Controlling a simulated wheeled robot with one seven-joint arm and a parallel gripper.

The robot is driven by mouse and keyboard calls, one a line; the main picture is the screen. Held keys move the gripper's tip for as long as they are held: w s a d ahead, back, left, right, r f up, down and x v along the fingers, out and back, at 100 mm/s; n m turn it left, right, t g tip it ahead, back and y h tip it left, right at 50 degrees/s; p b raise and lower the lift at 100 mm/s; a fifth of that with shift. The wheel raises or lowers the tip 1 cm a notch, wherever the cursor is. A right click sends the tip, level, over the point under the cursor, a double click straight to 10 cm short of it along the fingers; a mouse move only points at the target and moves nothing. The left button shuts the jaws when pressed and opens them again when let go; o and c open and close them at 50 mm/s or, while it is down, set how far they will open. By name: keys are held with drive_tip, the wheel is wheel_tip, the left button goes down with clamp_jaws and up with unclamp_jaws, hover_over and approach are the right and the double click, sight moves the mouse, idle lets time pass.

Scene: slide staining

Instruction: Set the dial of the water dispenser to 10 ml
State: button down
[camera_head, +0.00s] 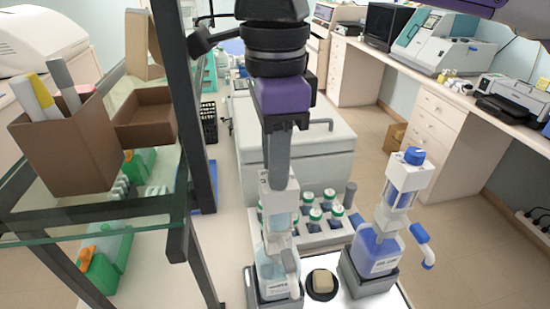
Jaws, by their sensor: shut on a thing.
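Two bottle dispensers stand on the bench. The left one, the water dispenser (279,207), has a pale, nearly clear liquid in its bottle and sits in a grey holder. My gripper (278,183) points straight down and is shut at the top of this dispenser, on its dial. The fingers hide the dial, so its setting cannot be read. The right dispenser (402,185) holds blue liquid and has a blue knob on top; it stands apart from my gripper.
A round black dish with a beige block (322,282) lies between the dispensers. A rack of capped bottles (318,222) stands behind them. A dark shelf post (192,110) and glass shelf with brown boxes (70,150) stand close at the left.

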drive_tip(key=c, duration=1.1)
unclamp_jaws()
drive_tip(key=shift+r, duration=0.1)
wheel_tip(320, 180, up, 8)
drive_tip(key=shift+f+b, duration=0.15)
drive_tip(key=shift+b, duration=0.4)
drive_tip(key=shift+d, duration=0.1)
